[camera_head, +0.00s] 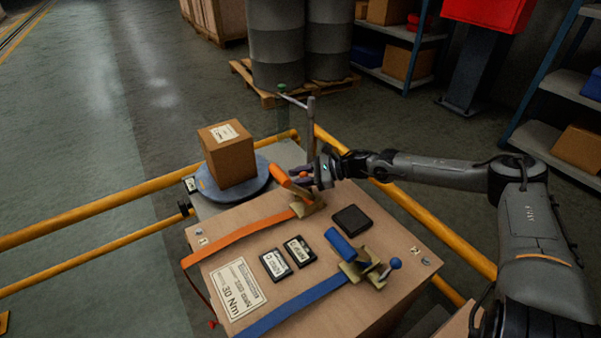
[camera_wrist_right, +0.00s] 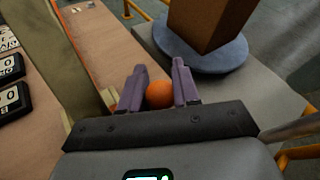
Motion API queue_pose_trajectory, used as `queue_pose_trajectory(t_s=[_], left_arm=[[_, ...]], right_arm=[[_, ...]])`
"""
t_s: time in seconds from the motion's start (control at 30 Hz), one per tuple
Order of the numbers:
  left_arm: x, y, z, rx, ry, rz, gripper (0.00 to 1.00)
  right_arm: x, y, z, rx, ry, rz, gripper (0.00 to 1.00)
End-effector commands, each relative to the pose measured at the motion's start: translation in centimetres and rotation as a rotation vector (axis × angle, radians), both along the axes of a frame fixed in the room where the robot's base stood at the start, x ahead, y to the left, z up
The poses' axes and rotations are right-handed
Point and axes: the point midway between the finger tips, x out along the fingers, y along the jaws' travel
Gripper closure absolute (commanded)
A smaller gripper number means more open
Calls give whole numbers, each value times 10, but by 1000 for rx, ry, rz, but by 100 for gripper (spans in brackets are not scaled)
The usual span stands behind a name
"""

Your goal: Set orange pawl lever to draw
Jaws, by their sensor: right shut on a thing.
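The orange ratchet has an orange handle (camera_head: 291,188) standing tilted over a tan metal body (camera_head: 311,207), with an orange strap (camera_head: 240,240) running left from it. The orange pawl lever's round knob (camera_wrist_right: 160,95) shows in the right wrist view. My right gripper (camera_head: 301,175) reaches in from the right, behind the handle. Its purple fingers (camera_wrist_right: 159,88) are shut on the knob, one on each side. The knob is hidden in the head view, and the lever's arm cannot be made out. My left gripper is not in view.
A blue ratchet with handle (camera_head: 341,247) and ball lever (camera_head: 395,263) sits nearer on the wooden top. Two counters (camera_head: 275,264) (camera_head: 300,250) and a black pad (camera_head: 351,218) lie between. A carton (camera_head: 228,154) stands on a round plate (camera_head: 258,186). Yellow rails (camera_head: 415,215) border the bench.

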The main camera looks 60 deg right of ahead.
Motion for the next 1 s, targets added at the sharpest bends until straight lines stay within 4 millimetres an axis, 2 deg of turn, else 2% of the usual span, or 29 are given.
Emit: queue_pose_trajectory(t_s=[0.4,0.9,0.93,1.0], left_arm=[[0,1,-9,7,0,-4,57],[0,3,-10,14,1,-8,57],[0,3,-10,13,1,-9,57],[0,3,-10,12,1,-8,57]], right_arm=[[4,7,-1,-183,70,-2,100],[4,8,-1,-201,82,-3,100],[4,8,-1,-201,82,-3,66],[4,8,-1,-200,82,-3,55]])
